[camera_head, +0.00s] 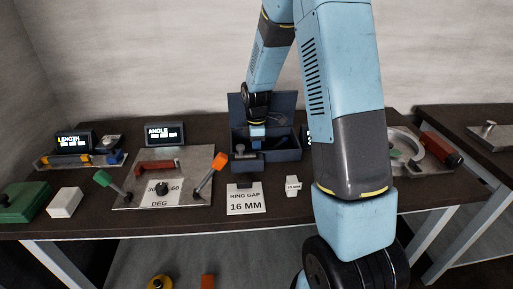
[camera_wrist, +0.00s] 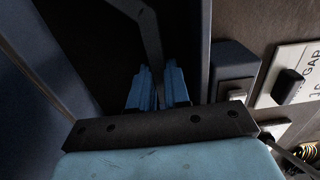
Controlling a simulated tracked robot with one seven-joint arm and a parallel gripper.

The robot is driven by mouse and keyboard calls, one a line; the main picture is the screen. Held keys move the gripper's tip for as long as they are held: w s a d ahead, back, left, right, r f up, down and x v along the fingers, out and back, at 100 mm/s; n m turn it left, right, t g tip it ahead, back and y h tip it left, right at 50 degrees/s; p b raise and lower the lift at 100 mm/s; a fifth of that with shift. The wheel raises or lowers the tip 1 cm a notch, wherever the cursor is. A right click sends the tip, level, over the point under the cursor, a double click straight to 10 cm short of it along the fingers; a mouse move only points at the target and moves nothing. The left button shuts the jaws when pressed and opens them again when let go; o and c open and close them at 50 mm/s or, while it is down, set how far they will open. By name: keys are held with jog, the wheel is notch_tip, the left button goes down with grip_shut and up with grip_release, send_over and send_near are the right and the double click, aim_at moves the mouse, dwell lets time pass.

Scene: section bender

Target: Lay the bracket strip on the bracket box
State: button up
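The bracket box (camera_head: 285,155) is a dark blue open box at the middle back of the table, with its lid (camera_head: 285,101) standing up behind it. Its wall also shows in the wrist view (camera_wrist: 205,45). My gripper (camera_head: 257,140) points down at the box's opening. In the wrist view its blue fingers (camera_wrist: 158,85) are close together, with the grey bent bracket strip (camera_wrist: 150,30) between them. The strip shows a hole near its bend and stretches over the dark box interior. Whether it touches the box I cannot tell. The strip is not clear in the head view.
A small dark block with a knob (camera_head: 240,149) stands at the box's front left. A ring gap card (camera_head: 245,199) and a small white tag (camera_head: 293,186) lie in front. The angle fixture (camera_head: 190,190) is to the left. My arm hides the table right of the box.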

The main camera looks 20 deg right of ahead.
jog(key=o, duration=0.5)
jog(key=shift+o, duration=0.2)
jog(key=shift+r, duration=3.95)
jog(key=s+d+r+m+t, duration=0.1)
jog(key=s+r+m+t, duration=0.3)
jog(key=s+r+m, duration=1.1)
jog(key=s+r, duration=0.2)
jog(key=s, duration=0.5)
jog(key=s+r+m+t, duration=0.1)
jog(key=s+r, duration=0.2)
jog(key=s, duration=0.4)
jog(key=shift+d+r+t, duration=0.3)
